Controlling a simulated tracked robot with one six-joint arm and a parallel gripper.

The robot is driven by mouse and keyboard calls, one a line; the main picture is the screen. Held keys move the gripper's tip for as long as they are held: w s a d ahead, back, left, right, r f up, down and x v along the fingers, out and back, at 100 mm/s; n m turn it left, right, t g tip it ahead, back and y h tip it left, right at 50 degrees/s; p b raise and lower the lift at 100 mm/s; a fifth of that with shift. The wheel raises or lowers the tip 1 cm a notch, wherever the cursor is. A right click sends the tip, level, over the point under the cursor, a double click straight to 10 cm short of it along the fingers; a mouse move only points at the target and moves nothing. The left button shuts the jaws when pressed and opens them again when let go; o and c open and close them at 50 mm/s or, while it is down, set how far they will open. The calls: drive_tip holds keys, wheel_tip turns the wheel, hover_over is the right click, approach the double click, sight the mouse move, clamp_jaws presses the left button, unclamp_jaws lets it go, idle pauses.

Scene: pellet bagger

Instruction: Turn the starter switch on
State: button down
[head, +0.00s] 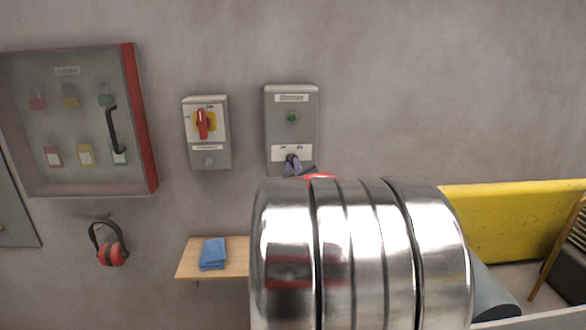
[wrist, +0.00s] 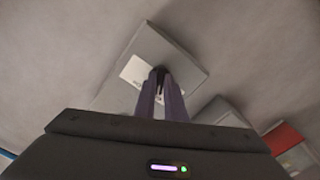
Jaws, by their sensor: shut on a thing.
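The starter box (head: 308,122) is a grey wall-mounted box with a label at the top and a green lamp (head: 292,118). Its dark starter switch (head: 291,157) sits on a white plate low on the front. My gripper (head: 295,165) is at that switch, its fingers shut on it. In the wrist view the starter box (wrist: 180,58) appears tilted, and the purplish fingers of my gripper (wrist: 159,74) meet at the switch over the white plate. The fingers mostly hide the switch, so its exact setting cannot be told.
A second grey box (head: 207,157) with a red handle (head: 202,124) on yellow is to the left. Further left hang a padlock cabinet (head: 90,182) and ear defenders (head: 112,254). A wooden shelf (head: 190,262) holds a blue cloth (head: 212,253). A yellow panel (head: 500,220) stands right.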

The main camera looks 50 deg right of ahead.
drive_tip(key=shift+m, duration=0.3)
drive_tip(key=m, duration=0.5)
drive_tip(key=shift+a, duration=0.1)
drive_tip(key=m, duration=0.6)
drive_tip(key=shift+w+f, duration=0.1)
idle(0.3)
drive_tip(key=shift+m, duration=0.3)
drive_tip(key=c, duration=1.8)
unclamp_jaws()
